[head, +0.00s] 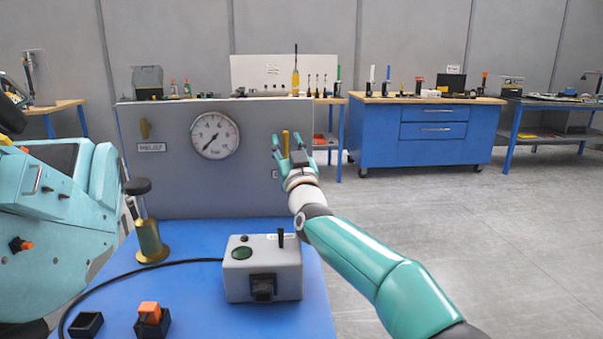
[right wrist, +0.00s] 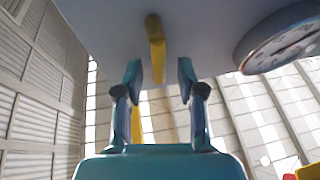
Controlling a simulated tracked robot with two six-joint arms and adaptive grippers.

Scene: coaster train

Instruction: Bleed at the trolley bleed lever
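The bleed lever (head: 285,142) is a slim yellow handle on the right part of the grey trolley panel (head: 180,190). It stands upright in the head view, and a label below it is mostly hidden by my gripper. My right gripper (head: 287,158) is in front of the panel at the lever. In the right wrist view the open fingers (right wrist: 159,75) are apart, with the yellow lever (right wrist: 155,40) just beyond and between the fingertips; I see no contact. The round gauge (head: 214,136) has its needle pointing lower left. My left gripper is not in view.
On the blue trolley top stand a grey box (head: 262,275) with a cable, a brass cylinder (head: 150,243) and an orange-topped block (head: 151,318). A large teal body (head: 50,220) fills the left. Floor at right is clear.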

